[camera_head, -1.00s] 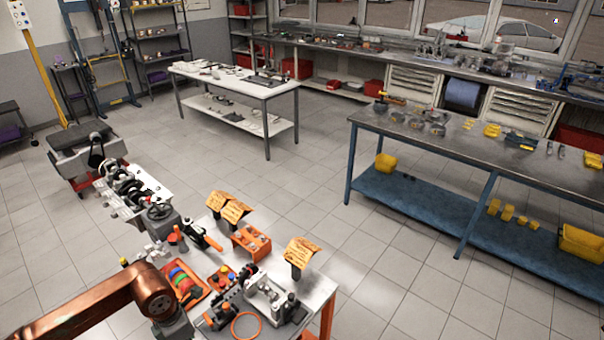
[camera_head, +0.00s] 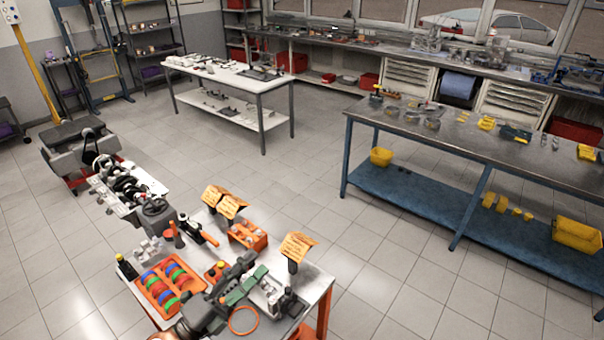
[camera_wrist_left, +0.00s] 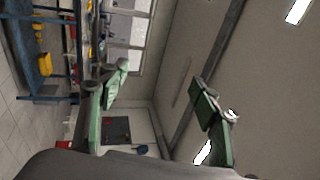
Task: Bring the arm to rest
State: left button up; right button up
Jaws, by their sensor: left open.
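My left gripper (camera_head: 256,268) is open and empty, above the front work table (camera_head: 318,283) in the head view. Its fingers with green pads point up and to the right in that view. In the left wrist view the two green-padded fingers (camera_wrist_left: 160,92) stand well apart with nothing between them. Behind them are the ceiling, wall and windows. My arm's copper-coloured joint shows at the bottom edge of the head view. My right gripper is not in view.
An orange tray with coloured rings (camera_head: 152,292) lies left of my gripper. An orange ring (camera_head: 243,320) and a card on a stand (camera_head: 297,247) are close by. An engine block (camera_head: 128,187) stands farther back. The floor (camera_head: 400,270) to the right is clear.

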pick_arm(q)
jog(key=w+a+f+n+t+y, duration=0.2)
jog(key=a+f+n+y, duration=0.2)
jog(key=a+n+y, duration=0.35)
jog(key=w+a+f+n+t+y, duration=0.2)
jog(key=a+f+n+y, duration=0.35)
jog(key=a+n, duration=0.3)
jog(key=s+a+f+n+g+y, duration=0.2)
jog(key=s+a+f+n+g, duration=0.1)
jog(key=a+f, duration=0.3)
jog(key=s+a+f+n+g+y, duration=0.3)
jog(key=f+n, duration=0.1)
jog(key=f, duration=0.4)
jog(key=s+d+f+n+g+h, duration=0.15)
jog(key=s+f+g, duration=0.35)
jog(key=s+f, duration=0.5)
jog(key=s+f+n+g+h, duration=0.1)
jog(key=s+f+n+g, duration=0.25)
jog(key=s+f, duration=0.7)
jog(key=s+f+m+g, duration=0.1)
jog(key=s+f, duration=0.1)
jog(key=f, duration=1.2)
jog(key=s+f+g, duration=0.1)
jog(key=s+f, duration=0.1)
jog(key=f, duration=1.1)
jog(key=s+d+f+g, duration=0.1)
jog(key=s+f, duration=1.6)
jog(key=s, duration=0.2)
jog(key=shift+f+m, duration=0.15)
jog(key=shift+m, duration=0.15)
